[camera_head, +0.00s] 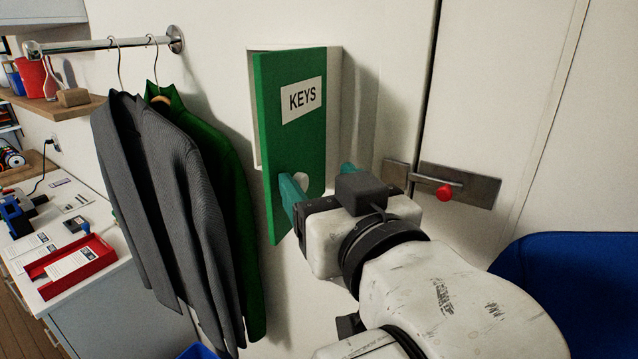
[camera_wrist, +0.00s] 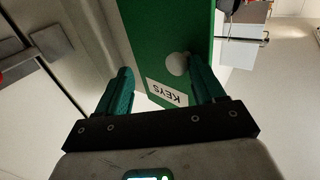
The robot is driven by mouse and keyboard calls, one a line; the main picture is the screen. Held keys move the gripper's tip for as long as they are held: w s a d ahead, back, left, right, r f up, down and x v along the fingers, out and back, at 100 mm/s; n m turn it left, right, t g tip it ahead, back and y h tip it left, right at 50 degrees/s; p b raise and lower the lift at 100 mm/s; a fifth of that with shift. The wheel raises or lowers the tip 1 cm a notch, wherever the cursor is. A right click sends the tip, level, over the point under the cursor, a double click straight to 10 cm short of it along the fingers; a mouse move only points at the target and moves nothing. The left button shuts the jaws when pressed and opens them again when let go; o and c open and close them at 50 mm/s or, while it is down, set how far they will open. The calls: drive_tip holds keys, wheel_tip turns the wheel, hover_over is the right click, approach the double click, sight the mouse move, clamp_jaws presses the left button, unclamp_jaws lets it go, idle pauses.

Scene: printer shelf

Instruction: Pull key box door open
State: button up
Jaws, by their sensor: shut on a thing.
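The green key box door (camera_head: 284,140) carries a white KEYS label and stands swung out from the pale key box (camera_head: 333,75) on the wall, its left edge nearer me. It fills the upper middle of the wrist view (camera_wrist: 160,25). A round pale knob (camera_wrist: 178,63) shows between my teal fingers, nearer the right one; it also shows in the head view (camera_head: 301,180). My gripper (camera_head: 316,174) is at the door's lower part, its fingers spread around and holding on to it. The exact contact is partly hidden.
A grey jacket (camera_head: 160,200) and a green one hang from a rail (camera_head: 100,44) close left of the door. A metal latch with a red knob (camera_head: 444,193) is on the white door to the right. A blue chair-like shape (camera_head: 570,285) is at lower right.

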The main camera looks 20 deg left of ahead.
drive_tip(key=b+v, duration=0.1)
drive_tip(key=v, duration=0.6)
idle(0.4)
